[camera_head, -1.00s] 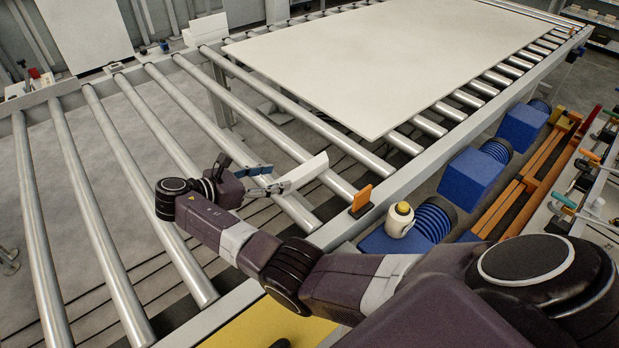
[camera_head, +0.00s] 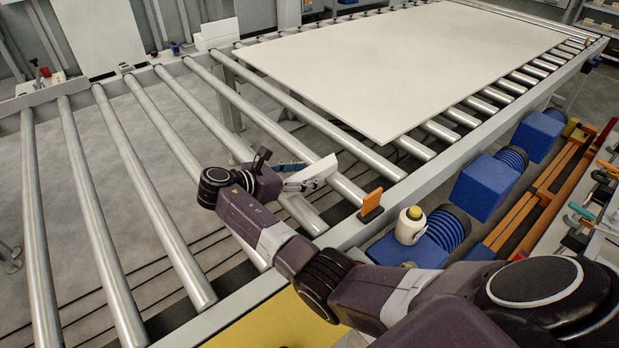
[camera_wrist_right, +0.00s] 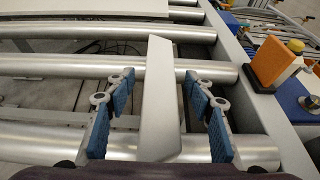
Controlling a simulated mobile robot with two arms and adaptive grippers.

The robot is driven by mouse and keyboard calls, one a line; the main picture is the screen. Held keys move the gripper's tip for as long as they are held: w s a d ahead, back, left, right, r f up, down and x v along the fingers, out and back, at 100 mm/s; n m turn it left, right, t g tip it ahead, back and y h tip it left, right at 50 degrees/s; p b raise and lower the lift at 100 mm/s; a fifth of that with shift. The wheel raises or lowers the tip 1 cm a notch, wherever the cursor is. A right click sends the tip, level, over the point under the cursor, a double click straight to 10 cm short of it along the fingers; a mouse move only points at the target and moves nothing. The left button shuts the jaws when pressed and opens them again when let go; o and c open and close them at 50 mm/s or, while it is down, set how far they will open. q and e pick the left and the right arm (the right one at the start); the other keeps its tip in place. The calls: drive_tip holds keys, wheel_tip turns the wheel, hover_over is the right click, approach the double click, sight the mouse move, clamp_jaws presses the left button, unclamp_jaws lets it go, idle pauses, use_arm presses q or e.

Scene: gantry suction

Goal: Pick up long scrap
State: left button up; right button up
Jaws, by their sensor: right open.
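The long scrap is a narrow pale strip (camera_wrist_right: 160,105) lying across the rollers in the right wrist view. It also shows in the head view as a white piece (camera_head: 319,173), partly hidden by my gripper. My right gripper (camera_wrist_right: 157,80) is open, with its blue-padded fingers on either side of the strip and gaps visible between pads and strip. In the head view the right gripper (camera_head: 290,178) is low over the rollers at the strip's near part. My left gripper is not in view.
A large white panel (camera_head: 400,65) lies on the rollers behind. An orange stop (camera_head: 372,202) stands on the conveyor's side rail, beside a white, yellow-topped device (camera_head: 410,228) and blue motors (camera_head: 487,185). The rollers at left (camera_head: 110,220) are bare, with open gaps between them.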

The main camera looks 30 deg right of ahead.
clamp_jaws()
